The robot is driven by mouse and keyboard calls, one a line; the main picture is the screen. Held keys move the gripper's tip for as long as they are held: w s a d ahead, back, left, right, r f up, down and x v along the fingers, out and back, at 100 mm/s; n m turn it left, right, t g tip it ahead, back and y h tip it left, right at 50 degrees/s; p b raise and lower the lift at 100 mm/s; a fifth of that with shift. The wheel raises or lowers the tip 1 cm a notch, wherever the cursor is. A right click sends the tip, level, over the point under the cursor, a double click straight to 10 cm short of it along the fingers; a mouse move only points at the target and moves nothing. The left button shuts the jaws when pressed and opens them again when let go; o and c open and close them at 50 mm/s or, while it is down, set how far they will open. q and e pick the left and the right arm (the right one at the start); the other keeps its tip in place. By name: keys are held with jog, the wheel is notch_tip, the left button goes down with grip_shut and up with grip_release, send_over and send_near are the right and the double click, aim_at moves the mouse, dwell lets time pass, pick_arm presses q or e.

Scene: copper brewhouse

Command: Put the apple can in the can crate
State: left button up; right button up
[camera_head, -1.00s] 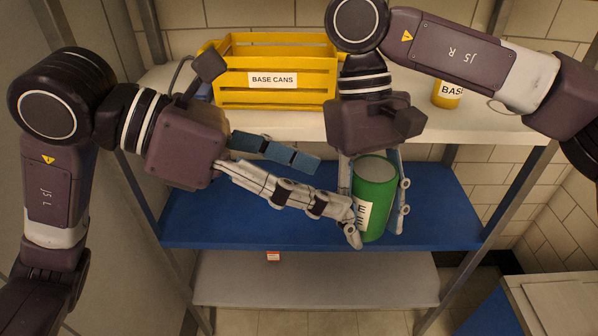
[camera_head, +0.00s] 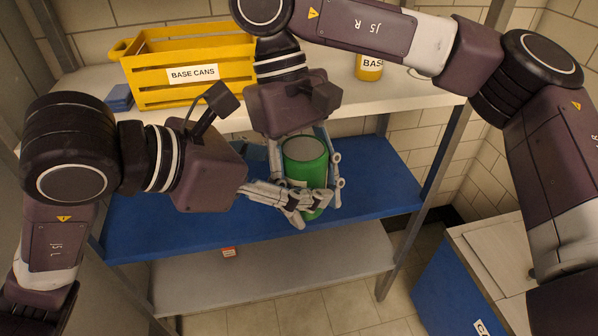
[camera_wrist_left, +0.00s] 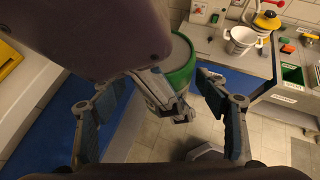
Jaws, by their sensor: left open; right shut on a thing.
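A green can (camera_head: 304,167) with a grey top and a partly hidden pale label is upright in my right gripper (camera_head: 310,188), which is shut on it. The can is above the blue middle shelf, just in front of the white upper shelf. My left gripper (camera_head: 280,192) is open beside the can, one finger crossing in front of its lower part. In the left wrist view the can (camera_wrist_left: 181,76) shows between the open left fingers (camera_wrist_left: 164,92), partly covered by a right finger. A yellow slatted crate labelled "BASE CANS" (camera_head: 193,91) stands on the upper shelf.
A yellow can labelled "BAS…" (camera_head: 369,68) stands on the white upper shelf (camera_head: 345,103). The blue shelf (camera_head: 180,225) looks clear. A grey lower shelf (camera_head: 270,275) holds a small red-and-white item. A counter with a white pot (camera_wrist_left: 242,42) shows in the left wrist view.

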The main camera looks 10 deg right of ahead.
pick_arm(q)
jog(key=shift+w+d+f, duration=0.2)
jog(key=shift+d+f, duration=0.2)
jog(key=shift+d, duration=0.1)
jog(key=shift+c, duration=0.6)
jog(key=shift+w, duration=0.1)
jog(key=c, duration=1.3)
jog(key=shift+c, duration=1.1)
pick_arm(e)
jog(key=o, duration=1)
jog(key=shift+s, duration=0.1)
pick_arm(q)
jog(key=shift+c, duration=0.2)
pick_arm(e)
jog(key=o, duration=0.6)
jog(key=shift+c, duration=0.2)
jog(key=shift+r, duration=0.1)
